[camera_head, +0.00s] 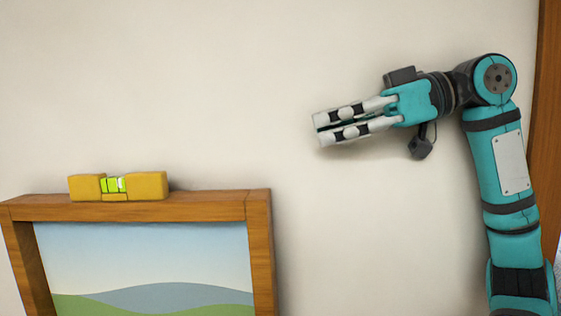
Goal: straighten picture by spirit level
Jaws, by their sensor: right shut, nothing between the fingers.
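A wooden picture frame (210,204) with a painted landscape of hills and sky (150,265) is on the wall at the lower left. Its top edge rises slightly to the right in the view. A yellow spirit level (148,187) lies on that top edge, left of the frame's right corner. Its green vial (108,185) shows a paler patch toward the right end, which looks like the bubble. My right gripper (319,130) is shut and empty, up and to the right of the frame, apart from it, with fingers pointing left. The frame's bottom is cut off. My left gripper is out of view.
The plain cream wall (210,80) is clear above the frame and between the frame and my right arm. A brown wooden upright (546,130) stands at the far right edge, close behind my right arm.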

